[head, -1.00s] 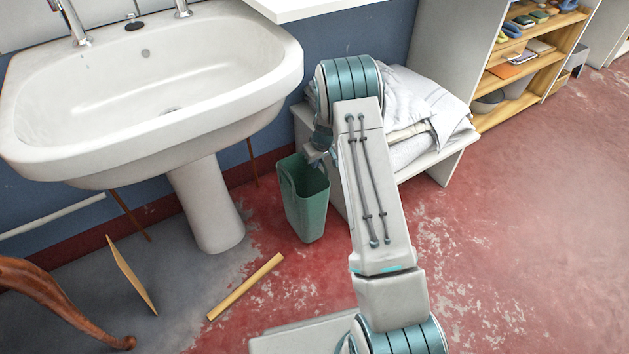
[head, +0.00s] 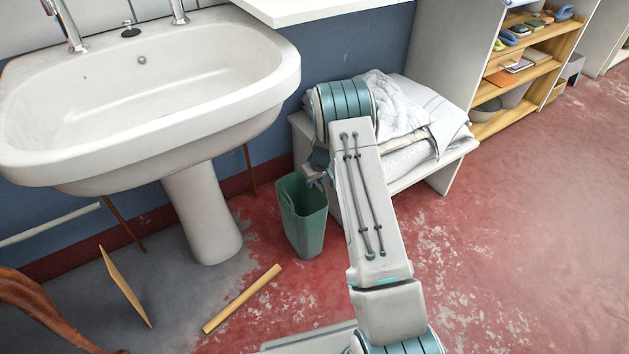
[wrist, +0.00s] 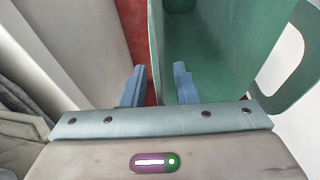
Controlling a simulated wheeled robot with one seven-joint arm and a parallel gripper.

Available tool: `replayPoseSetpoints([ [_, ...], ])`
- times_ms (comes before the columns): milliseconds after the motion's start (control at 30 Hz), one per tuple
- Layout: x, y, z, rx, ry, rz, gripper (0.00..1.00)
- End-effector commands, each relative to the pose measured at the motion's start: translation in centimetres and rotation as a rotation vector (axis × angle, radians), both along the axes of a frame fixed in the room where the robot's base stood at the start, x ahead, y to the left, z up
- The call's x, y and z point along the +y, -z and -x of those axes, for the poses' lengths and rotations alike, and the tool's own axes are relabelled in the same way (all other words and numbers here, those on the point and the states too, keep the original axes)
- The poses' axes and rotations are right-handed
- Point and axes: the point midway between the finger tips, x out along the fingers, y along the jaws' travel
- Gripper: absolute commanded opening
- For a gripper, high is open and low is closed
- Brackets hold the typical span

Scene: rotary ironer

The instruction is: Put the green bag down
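The green bag (head: 304,222) is a tall, open-topped, stiff-looking holder with a handle cut-out. In the head view it stands upright and appears to rest on the red floor between the sink and the white bench. My gripper (wrist: 157,84) is at its rim. In the wrist view the fingers are apart, with the near wall of the green bag (wrist: 220,45) between them: one finger is inside the bag, the other outside. A gap shows beside the wall, so the fingers do not look closed on it. In the head view my arm partly hides the gripper.
The white bench (head: 440,168) with folded linen (head: 405,110) is close on the right. The sink pedestal (head: 203,215) is on the left. A yellow bar (head: 242,299) and a thin board (head: 125,287) are at lower left. Red floor (head: 530,240) at right is clear.

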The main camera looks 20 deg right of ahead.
Motion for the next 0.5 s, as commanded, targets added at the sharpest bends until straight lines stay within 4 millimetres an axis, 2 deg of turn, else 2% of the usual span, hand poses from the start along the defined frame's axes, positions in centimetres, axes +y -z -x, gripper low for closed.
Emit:
replayPoseSetpoints([
  [133, 0.0, -0.2, 0.0, 0.000, 0.000, 0.000, 0.27],
  [233, -0.1, -1.2, 0.1, -0.001, 0.000, 0.000, 0.27],
  [500, -0.6, -6.8, 1.5, -0.002, 0.001, 0.000, 0.27],
])
